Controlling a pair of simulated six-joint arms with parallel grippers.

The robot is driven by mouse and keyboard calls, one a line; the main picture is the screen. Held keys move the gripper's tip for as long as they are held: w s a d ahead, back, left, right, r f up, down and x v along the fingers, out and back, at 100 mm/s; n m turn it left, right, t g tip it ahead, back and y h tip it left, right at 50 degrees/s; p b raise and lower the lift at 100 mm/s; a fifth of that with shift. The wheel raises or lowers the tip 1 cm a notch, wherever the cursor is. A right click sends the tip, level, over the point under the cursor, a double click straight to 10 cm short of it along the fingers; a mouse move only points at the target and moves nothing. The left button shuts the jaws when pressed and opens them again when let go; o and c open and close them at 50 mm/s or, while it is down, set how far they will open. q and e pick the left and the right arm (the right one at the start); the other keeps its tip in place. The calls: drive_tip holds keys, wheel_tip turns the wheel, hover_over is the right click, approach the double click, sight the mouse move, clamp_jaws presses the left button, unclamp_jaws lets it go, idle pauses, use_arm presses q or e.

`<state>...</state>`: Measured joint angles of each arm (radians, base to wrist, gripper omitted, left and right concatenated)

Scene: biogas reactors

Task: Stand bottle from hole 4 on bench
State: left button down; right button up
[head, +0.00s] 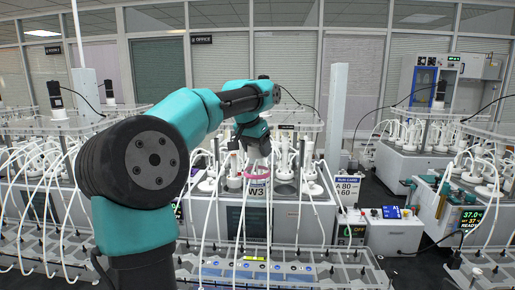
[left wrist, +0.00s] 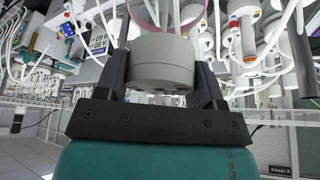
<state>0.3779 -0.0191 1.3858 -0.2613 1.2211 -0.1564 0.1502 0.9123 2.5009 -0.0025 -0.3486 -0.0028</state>
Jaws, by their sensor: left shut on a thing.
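My left arm reaches from the left across the head view to the middle reactor unit (head: 290,222). Its gripper (head: 257,158) points down there among bottles and tubes. In the left wrist view, the two dark fingers (left wrist: 163,68) are on either side of a grey cylindrical cap or motor piece (left wrist: 163,58) and are shut on it. A pink ring (head: 257,177) shows just below the gripper; part of it is also in the left wrist view (left wrist: 146,12). The bottle's body is mostly hidden, and its hole number cannot be read. My right gripper is not in view.
White tubes hang in front of the unit marked W3 (head: 257,191). A long grey bench-top rack (head: 330,274) runs along the front. A control box (head: 392,231) stands to the right. Another reactor unit (head: 425,162) stands at the back right.

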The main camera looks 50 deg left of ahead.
use_arm(q)
drive_tip(key=shift+r, duration=0.2)
wheel_tip(320, 180, up, 17)
drive_tip(key=shift+f, duration=0.15)
idle(3.3)
drive_tip(key=shift+w, duration=0.1)
idle(0.4)
